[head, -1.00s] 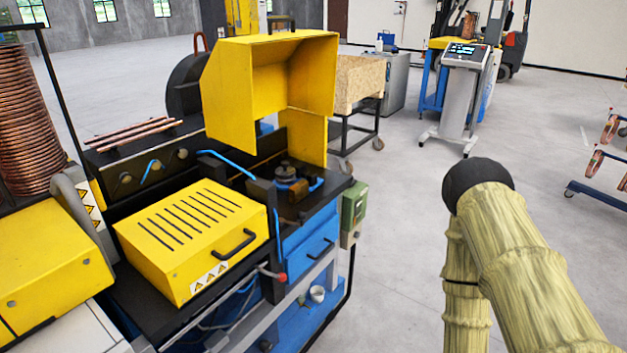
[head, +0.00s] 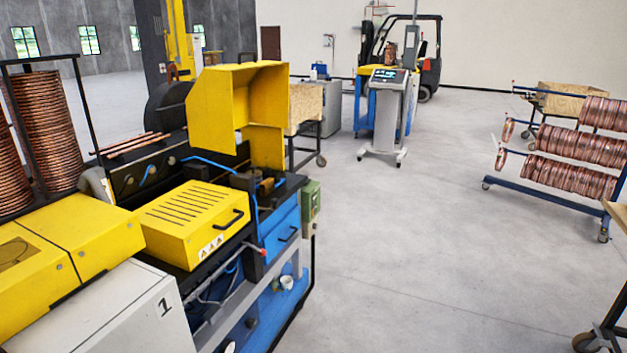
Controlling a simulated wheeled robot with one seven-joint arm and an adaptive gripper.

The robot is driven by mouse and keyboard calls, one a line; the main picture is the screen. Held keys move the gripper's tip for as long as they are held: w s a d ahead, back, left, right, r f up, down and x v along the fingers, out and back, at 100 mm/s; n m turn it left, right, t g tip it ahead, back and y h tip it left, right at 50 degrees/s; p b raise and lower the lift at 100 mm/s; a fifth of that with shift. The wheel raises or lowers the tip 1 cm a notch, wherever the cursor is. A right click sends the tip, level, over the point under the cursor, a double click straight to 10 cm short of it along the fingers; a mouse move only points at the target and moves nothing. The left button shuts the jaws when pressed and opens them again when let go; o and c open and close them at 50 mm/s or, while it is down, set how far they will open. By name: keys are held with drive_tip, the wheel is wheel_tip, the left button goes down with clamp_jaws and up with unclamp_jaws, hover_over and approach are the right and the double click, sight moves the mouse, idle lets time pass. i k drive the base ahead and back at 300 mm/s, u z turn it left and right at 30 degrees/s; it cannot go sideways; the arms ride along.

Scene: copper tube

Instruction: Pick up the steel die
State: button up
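I cannot make out the steel die for certain. A small dark round part (head: 256,173) sits on the machine bed below the raised yellow hood (head: 236,98); it is too small to tell whether it is the die. The machine (head: 283,222) has a blue front and a closed yellow slotted cover (head: 192,215) to the left of that part. My gripper and arm are out of view.
Copper coils (head: 50,130) stand at the left behind a white cabinet (head: 128,310) marked 1. A control console (head: 385,110) and a forklift (head: 425,60) stand at the back. A coil rack (head: 570,165) is at the right. The floor (head: 420,240) between is clear.

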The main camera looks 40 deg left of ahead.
sight(257, 174)
drive_tip(key=z, duration=0.05)
drive_tip(key=i, duration=0.85)
drive_tip(key=u, duration=0.65)
drive_tip(key=i, duration=1)
drive_tip(key=u, duration=1.05)
